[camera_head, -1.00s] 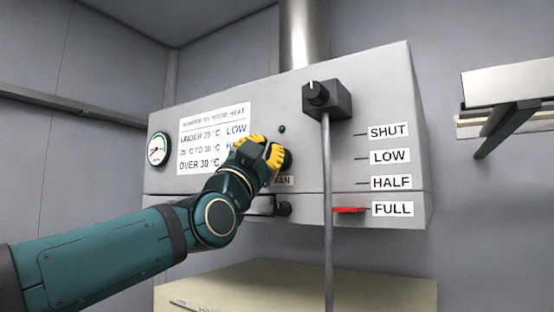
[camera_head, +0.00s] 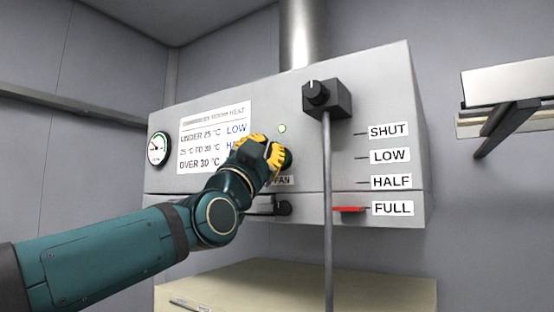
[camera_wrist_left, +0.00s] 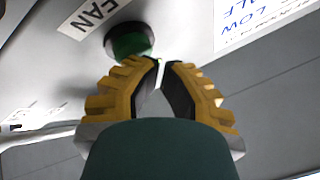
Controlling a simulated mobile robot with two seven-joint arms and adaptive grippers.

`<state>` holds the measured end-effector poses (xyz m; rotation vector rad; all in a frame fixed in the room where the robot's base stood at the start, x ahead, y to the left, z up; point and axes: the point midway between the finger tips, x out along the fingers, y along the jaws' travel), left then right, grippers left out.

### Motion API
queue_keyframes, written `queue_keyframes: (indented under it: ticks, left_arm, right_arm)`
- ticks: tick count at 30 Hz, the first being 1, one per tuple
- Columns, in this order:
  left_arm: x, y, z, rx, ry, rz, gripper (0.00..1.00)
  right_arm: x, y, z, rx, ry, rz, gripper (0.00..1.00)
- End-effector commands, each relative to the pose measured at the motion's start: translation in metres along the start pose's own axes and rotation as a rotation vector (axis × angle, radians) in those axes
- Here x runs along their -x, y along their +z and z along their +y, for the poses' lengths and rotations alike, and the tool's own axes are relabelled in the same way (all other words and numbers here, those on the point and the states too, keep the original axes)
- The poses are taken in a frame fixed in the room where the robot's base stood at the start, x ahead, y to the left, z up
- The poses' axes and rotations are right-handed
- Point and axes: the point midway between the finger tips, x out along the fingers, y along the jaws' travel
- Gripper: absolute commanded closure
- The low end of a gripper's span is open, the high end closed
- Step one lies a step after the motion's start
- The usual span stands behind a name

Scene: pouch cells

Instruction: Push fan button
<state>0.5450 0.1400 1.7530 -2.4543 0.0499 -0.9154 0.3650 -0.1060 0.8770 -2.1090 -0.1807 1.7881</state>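The fan button (camera_wrist_left: 130,40) is a round green-faced knob with a dark rim, beside the FAN label (camera_wrist_left: 95,14) in the left wrist view. In the head view the button (camera_head: 288,158) is mostly hidden behind my left gripper (camera_head: 272,154). My left gripper's yellow-padded fingers (camera_wrist_left: 162,64) are drawn together with nothing between them. Their tips are at the button's edge; I cannot tell whether they touch it. My right gripper is not in view.
The grey housing (camera_head: 385,100) carries a gauge (camera_head: 158,148), a heat notice and a black block (camera_head: 328,98) with a vertical rod (camera_head: 327,210). A red pointer (camera_head: 348,209) sits at the FULL label (camera_head: 392,209). A beige box (camera_head: 390,291) stands below, and a shelf (camera_head: 510,85) juts out at right.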

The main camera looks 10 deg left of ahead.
Motion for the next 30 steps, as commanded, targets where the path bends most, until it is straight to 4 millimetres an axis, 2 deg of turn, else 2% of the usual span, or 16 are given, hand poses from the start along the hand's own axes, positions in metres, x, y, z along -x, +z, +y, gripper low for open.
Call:
queue_keyframes:
  ticks: [6, 17, 30]
  left_arm:
    - [0.008, -0.003, -0.003, 0.0, -0.001, 0.0, 1.0]
    - [0.011, -0.005, -0.005, 0.0, -0.001, 0.001, 1.0]
    - [0.043, -0.021, -0.023, 0.0, -0.001, 0.0, 1.0]
  right_arm:
    - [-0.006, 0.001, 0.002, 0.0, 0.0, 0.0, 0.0]
    - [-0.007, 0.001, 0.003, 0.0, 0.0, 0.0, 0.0]
    - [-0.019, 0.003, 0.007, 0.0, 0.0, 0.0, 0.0]
